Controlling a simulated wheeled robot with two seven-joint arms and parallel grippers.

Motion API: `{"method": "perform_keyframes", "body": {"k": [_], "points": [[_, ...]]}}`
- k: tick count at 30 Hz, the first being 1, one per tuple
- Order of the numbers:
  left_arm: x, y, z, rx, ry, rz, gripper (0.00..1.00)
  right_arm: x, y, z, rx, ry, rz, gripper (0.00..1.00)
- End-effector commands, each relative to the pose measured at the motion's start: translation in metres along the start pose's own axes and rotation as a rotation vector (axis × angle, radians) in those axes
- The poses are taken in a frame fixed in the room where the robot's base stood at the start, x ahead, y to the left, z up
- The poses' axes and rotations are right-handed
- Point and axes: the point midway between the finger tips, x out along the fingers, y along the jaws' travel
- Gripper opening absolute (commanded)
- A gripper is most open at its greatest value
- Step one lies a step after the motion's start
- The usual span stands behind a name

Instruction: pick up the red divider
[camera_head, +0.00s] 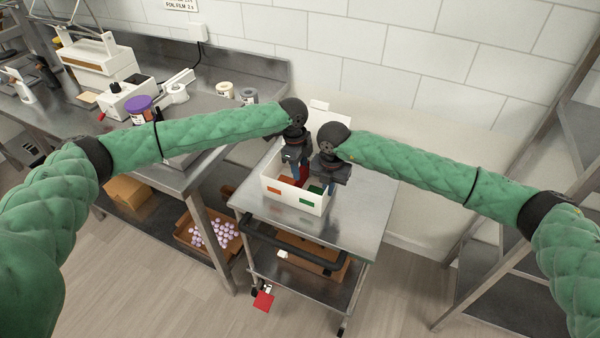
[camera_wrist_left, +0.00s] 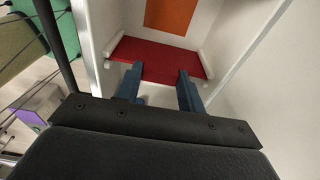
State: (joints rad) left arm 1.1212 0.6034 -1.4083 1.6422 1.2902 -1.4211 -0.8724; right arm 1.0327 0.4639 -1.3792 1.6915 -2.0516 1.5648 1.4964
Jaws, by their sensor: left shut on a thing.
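The red divider (camera_wrist_left: 160,58) is a flat red panel inside the white box (camera_head: 268,181), seen close up in the left wrist view. A red part of it (camera_head: 304,173) shows in the head view between the grippers. My left gripper (camera_wrist_left: 160,82) has its two blue fingers at the near edge of the divider and is shut on it. In the head view this gripper (camera_head: 296,170) reaches down into the box. My right gripper (camera_head: 325,184) points down over the right part of the box; its fingertips are hard to make out.
The box stands on a steel cart (camera_head: 350,222) and has orange (camera_head: 276,191) and green (camera_head: 306,202) patches on its front. A steel bench (camera_head: 110,140) with equipment is on the left. A shelf rack (camera_head: 500,270) is on the right.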

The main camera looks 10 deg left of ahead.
Motion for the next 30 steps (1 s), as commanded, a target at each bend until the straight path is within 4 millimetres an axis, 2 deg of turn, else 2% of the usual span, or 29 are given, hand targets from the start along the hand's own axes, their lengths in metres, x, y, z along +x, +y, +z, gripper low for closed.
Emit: {"method": "perform_keyframes", "body": {"k": [5,8,15,21,25,30], "points": [[-0.019,0.000,-0.003,0.001,0.001,-0.002,0.02,0.001,0.000,0.000,0.000,0.000,-0.001,0.00],[-0.038,-0.001,-0.005,0.001,0.001,-0.003,0.02,0.001,0.000,0.000,0.000,0.000,-0.001,0.00],[-0.097,-0.001,-0.012,0.001,0.001,-0.003,0.02,0.001,0.000,0.000,0.000,0.000,-0.001,0.00],[-0.140,-0.001,-0.018,0.001,0.001,-0.003,0.02,0.001,0.000,0.000,0.000,0.000,-0.001,0.00],[-0.160,-0.001,-0.020,0.002,0.001,-0.002,0.02,0.001,0.000,0.000,0.000,0.000,-0.001,0.00],[-0.174,0.000,-0.021,0.001,0.000,-0.001,0.02,0.001,0.000,0.000,0.000,0.000,-0.001,0.00]]}}
